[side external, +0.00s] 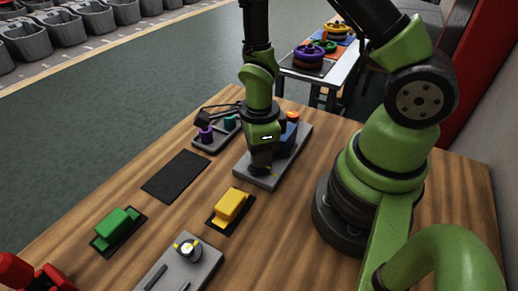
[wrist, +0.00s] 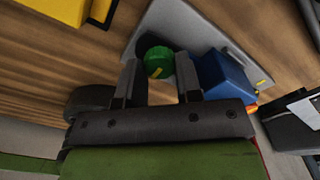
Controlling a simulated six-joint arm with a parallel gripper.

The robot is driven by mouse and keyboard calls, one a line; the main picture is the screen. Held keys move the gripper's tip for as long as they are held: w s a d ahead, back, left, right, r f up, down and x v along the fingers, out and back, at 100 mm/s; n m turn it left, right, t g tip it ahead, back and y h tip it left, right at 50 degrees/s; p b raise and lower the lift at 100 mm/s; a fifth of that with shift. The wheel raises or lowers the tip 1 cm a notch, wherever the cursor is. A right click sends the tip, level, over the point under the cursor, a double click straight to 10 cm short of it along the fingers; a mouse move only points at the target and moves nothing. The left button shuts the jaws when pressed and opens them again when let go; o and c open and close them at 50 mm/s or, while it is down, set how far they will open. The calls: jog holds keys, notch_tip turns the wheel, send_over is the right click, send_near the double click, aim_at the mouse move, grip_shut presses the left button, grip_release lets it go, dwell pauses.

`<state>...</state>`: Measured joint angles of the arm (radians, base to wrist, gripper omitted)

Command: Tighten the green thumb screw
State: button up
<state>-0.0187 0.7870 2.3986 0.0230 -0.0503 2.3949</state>
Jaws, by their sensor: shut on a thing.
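The green thumb screw (wrist: 159,62) stands on a grey base plate (wrist: 215,32); a small yellow mark shows on its top. In the wrist view it lies between the two fingers of my gripper (wrist: 159,80), which is shut on it. In the side view my gripper (side external: 261,165) points down at the plate (side external: 247,180) and hides the screw. A blue block (wrist: 222,76) stands on the same plate, close beside the right finger in the wrist view.
A yellow block (side external: 231,204) and a green block (side external: 117,225) sit on black pads. A tray with purple (side external: 206,134) and teal (side external: 229,122) knobs is behind. Another grey plate (side external: 192,270) lies in front. A black mat (side external: 175,176) is bare.

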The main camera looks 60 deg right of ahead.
jog(key=o, duration=0.9)
jog(key=shift+o, duration=0.2)
notch_tip(320, 180, up, 10)
notch_tip(320, 180, up, 10)
jog(key=n+t, duration=0.4)
jog(key=n, duration=0.7)
send_over(264, 169)
jog(key=s+a+r+n+t+y, duration=0.1)
jog(key=s+r+n, duration=0.4)
jog(key=n, duration=0.7)
jog(key=shift+s+a+r+t+y, duration=0.3)
jog(key=shift+r+t+y, duration=0.2)
jog(key=shift+r+t, duration=0.45)
